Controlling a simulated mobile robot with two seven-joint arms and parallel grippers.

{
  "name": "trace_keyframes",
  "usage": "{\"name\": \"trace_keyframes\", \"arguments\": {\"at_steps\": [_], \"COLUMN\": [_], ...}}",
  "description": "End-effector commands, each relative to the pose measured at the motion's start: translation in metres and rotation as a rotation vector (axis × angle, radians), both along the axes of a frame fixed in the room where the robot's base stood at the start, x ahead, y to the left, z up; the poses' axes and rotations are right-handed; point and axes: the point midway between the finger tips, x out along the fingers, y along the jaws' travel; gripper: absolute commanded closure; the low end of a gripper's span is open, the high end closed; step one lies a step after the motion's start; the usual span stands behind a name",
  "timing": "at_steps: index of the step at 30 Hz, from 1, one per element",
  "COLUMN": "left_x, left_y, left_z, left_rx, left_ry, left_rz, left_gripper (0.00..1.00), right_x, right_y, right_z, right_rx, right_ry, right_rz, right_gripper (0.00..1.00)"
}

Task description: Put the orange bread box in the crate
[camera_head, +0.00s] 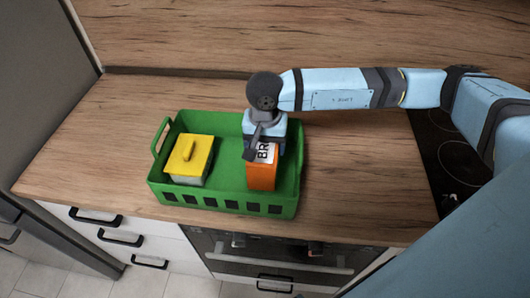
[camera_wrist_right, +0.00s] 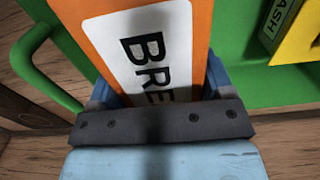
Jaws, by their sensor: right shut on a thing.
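The orange bread box (camera_head: 261,178), with a white label reading "BR", is in the right part of the green crate (camera_head: 226,203). In the right wrist view the orange bread box (camera_wrist_right: 204,30) fills the space between the fingers, its label reading "BRE". My right gripper (camera_head: 264,148) comes down over the crate and is shut on the box's upper part. The box's lower end is inside the crate walls; I cannot tell whether it touches the floor. The green crate (camera_wrist_right: 245,82) also shows in the wrist view. My left gripper is not in view.
A container with a yellow lid (camera_head: 189,155) stands in the crate's left part, with green floor between it and the bread box. Wooden counter is clear around the crate. A black hob (camera_head: 447,160) lies to the right.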

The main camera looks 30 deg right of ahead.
Motion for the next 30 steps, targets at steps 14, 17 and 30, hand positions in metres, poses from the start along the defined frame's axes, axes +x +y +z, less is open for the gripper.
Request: {"name": "trace_keyframes", "arguments": {"at_steps": [14, 17, 30], "left_x": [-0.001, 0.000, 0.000], "left_y": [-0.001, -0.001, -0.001], "left_z": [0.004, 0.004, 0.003], "left_rx": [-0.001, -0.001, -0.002], "left_ry": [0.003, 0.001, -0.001], "left_rz": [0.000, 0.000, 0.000], "left_gripper": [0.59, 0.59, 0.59], "right_x": [0.000, 0.000, 0.000], "right_y": [0.000, 0.000, 0.000], "right_z": [-0.041, -0.041, -0.044], "right_rx": [0.000, 0.000, -0.001], "right_ry": [-0.001, -0.001, 0.001], "right_rz": [0.001, 0.001, 0.000], "right_gripper": [0.63, 0.63, 0.00]}}
